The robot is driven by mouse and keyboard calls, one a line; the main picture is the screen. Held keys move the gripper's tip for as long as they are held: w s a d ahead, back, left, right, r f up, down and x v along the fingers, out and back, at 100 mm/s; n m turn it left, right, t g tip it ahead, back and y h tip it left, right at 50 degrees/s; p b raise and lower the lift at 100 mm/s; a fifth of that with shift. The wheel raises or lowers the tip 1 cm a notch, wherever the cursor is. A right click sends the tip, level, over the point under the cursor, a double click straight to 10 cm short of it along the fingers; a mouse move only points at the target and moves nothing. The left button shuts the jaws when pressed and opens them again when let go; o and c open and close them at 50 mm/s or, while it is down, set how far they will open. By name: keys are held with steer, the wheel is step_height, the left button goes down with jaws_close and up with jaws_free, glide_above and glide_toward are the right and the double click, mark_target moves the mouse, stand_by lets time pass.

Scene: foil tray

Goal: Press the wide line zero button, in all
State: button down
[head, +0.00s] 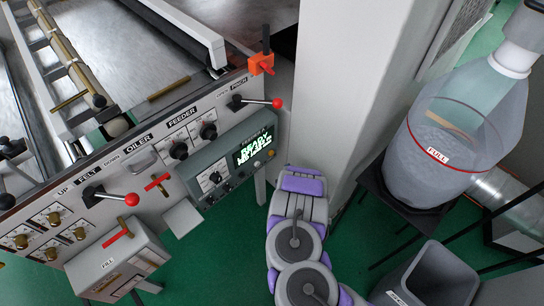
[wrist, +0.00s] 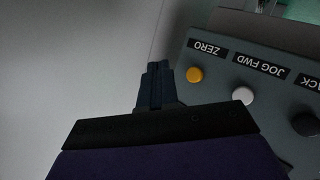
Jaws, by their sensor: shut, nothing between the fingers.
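The yellow button (wrist: 195,74) sits on the grey panel below the label ZERO (wrist: 207,47), which reads upside down in the wrist view. A white button (wrist: 243,95) under JOG FWD and a dark button (wrist: 305,124) follow to its right. My gripper (wrist: 158,68) is shut and empty. Its tips show just left of the yellow button, beside the panel's edge, against a pale surface; I cannot tell the depth gap. In the head view the control box (head: 226,172) has a lit display (head: 252,146), and the yellow button (head: 271,153) shows small at its right end.
My arm rises at the bottom centre in the head view. A pale column (head: 335,80) stands right of the control box. Red-knobbed levers (head: 277,103) project from the machine front. A clear container marked FULL (head: 440,150) and a grey bin (head: 435,275) stand at the right.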

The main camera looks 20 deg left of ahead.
steer(key=w+a+b, duration=0.2)
steer(key=a, duration=0.3)
steer(key=shift+a, duration=0.3)
steer(key=shift+w+a, duration=0.15)
stand_by(1.8)
steer(key=shift+a+r, duration=0.1)
steer(key=shift+a, duration=0.1)
steer(key=shift+w+a, duration=0.25)
steer(key=shift+a, duration=0.15)
stand_by(0.9)
steer(key=shift+d, duration=0.1)
steer(key=shift+s+d+p, duration=0.35)
steer(key=shift+d+p, duration=0.3)
steer(key=shift+p, duration=0.05)
steer(key=shift+s+d+p, duration=0.3)
steer(key=shift+d+p, duration=0.25)
steer(key=shift+d, duration=0.25)
steer(key=shift+s+d+p, duration=0.35)
steer(key=shift+d+p, duration=0.2)
steer(key=shift+d, duration=0.2)
steer(key=shift+s+d+p, duration=0.3)
steer(key=shift+d+p, duration=0.25)
steer(key=shift+d, duration=0.25)
